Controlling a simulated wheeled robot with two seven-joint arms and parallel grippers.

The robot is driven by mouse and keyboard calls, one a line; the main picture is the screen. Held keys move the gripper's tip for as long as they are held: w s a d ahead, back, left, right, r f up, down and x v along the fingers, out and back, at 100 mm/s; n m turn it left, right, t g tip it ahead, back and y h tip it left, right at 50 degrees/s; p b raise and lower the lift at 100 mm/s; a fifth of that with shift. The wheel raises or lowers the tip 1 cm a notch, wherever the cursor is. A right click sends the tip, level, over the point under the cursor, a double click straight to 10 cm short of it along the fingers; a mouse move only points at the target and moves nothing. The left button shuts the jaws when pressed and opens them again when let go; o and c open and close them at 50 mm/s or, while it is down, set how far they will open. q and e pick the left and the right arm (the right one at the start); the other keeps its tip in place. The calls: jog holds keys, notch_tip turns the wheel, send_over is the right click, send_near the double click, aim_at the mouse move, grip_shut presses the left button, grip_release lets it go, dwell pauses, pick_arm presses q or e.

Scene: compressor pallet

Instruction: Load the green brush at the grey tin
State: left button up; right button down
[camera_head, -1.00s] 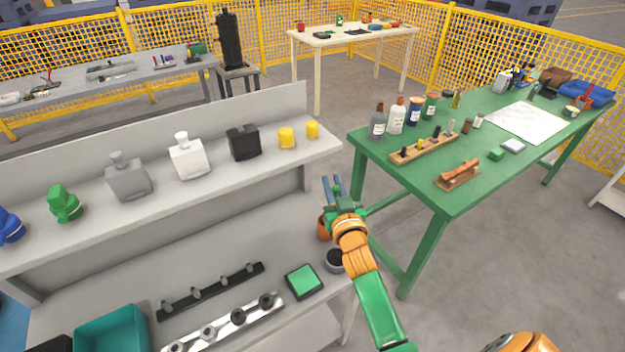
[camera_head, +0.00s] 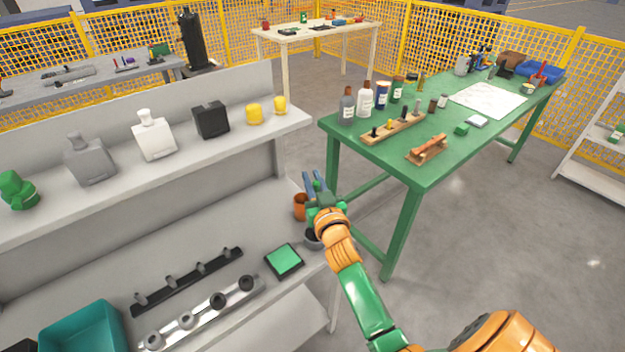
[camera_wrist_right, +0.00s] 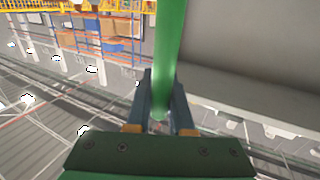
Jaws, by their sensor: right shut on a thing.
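My right gripper (camera_head: 315,182) is near the right end of the grey bench, by the tins. In the right wrist view the gripper (camera_wrist_right: 160,100) is shut on the green brush (camera_wrist_right: 168,50), whose long green handle passes between the fingers. In the head view the brush is mostly hidden by the gripper. The grey tin (camera_head: 313,241) stands at the bench's right edge, partly covered by my right wrist. The brush looks apart from it, but its height over the tin is hard to tell. My left gripper is not in view.
An orange-brown tin (camera_head: 299,207) stands just behind the grey tin. A green-topped pad (camera_head: 284,260), fixture rails (camera_head: 190,280) and a teal bin (camera_head: 85,330) lie to the left. A raised shelf (camera_head: 225,150) carries bottles. A green table (camera_head: 440,160) stands to the right.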

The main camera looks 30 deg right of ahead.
jog(key=shift+w+f, duration=0.15)
jog(key=shift+f+b, duration=0.45)
jog(key=shift+f, duration=0.05)
dwell(1.3)
notch_tip(320, 180, up, 7)
jog(key=p, duration=0.7)
